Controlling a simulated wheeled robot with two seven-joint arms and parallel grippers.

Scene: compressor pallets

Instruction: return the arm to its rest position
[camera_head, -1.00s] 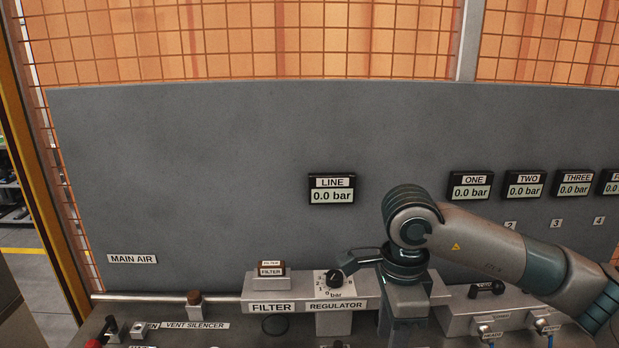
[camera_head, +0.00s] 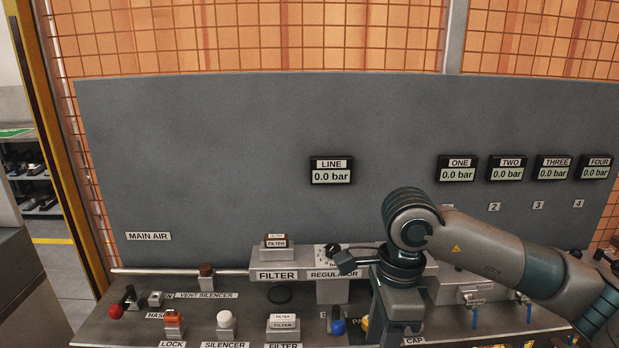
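My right arm (camera_head: 490,243) comes in from the right and bends down at its wrist in front of the regulator. My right gripper (camera_head: 398,325) points down at the bench, right of the regulator block (camera_head: 332,291); its fingers cannot be made out. A dark part of the wrist reaches left and partly covers the regulator dial (camera_head: 331,251). I cannot tell whether it touches the dial. My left gripper is not in view.
The grey panel (camera_head: 220,150) carries the LINE display (camera_head: 331,170) and displays ONE to FOUR, all reading 0.0 bar. The bench front holds a red-knobbed lever (camera_head: 116,311), an orange lock (camera_head: 173,322), a white silencer (camera_head: 225,320) and a blue knob (camera_head: 338,327). Wire mesh stands behind.

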